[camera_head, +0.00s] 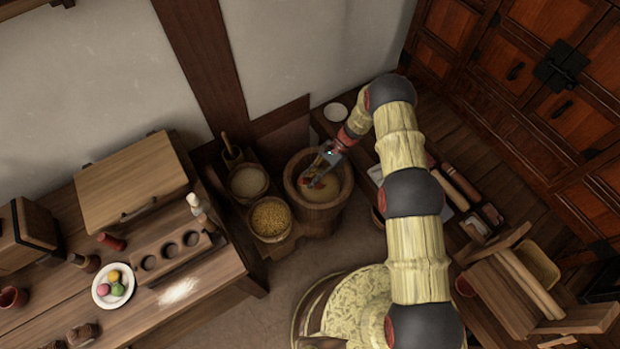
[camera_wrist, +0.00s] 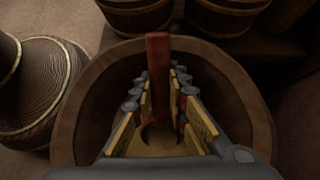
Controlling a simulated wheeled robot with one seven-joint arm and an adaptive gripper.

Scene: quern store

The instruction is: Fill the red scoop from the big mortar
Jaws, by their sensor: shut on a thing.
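The big mortar (camera_head: 328,208) is a round wooden tub on the floor by the wall, with pale contents inside. Its rim (camera_wrist: 66,118) rings the wrist view. My gripper (camera_head: 318,178) reaches down into the mortar's mouth; its fingers also show in the wrist view (camera_wrist: 162,105). The red scoop (camera_wrist: 158,72) is between the fingers, with its red handle pointing up in the wrist view. Its lower end is down near the pale contents. My gripper is shut on the scoop. Whether the scoop holds anything is hidden by the fingers.
Left of the mortar stand a tub of yellow grain (camera_head: 271,218) and a tub of pale grain (camera_head: 248,181). A wooden table (camera_head: 150,310) with a plate of coloured balls (camera_head: 114,286) is at left. A low shelf with tools (camera_head: 460,185) runs along the right.

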